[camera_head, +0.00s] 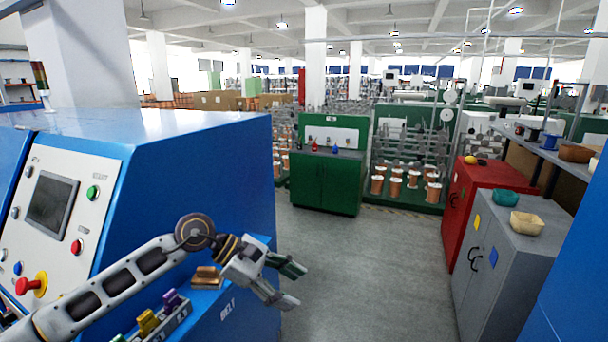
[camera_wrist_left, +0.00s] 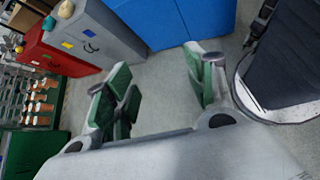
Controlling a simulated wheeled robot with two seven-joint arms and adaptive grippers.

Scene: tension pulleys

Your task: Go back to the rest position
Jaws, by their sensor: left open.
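My left gripper (camera_head: 293,284) reaches in from the left in the head view, in front of the blue machine (camera_head: 190,165). Its green-padded fingers are apart and empty, over the grey floor. In the left wrist view the same gripper (camera_wrist_left: 160,88) shows its fingers spread wide with only floor between them. My right gripper is not in either view.
A ledge on the blue machine below my left arm holds a brown block (camera_head: 207,278) and a grey holder (camera_head: 165,325) with coloured pieces. A green cabinet (camera_head: 325,180) stands ahead. Red (camera_head: 485,205) and grey (camera_head: 505,265) cabinets stand right. The floor (camera_head: 365,270) between is clear.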

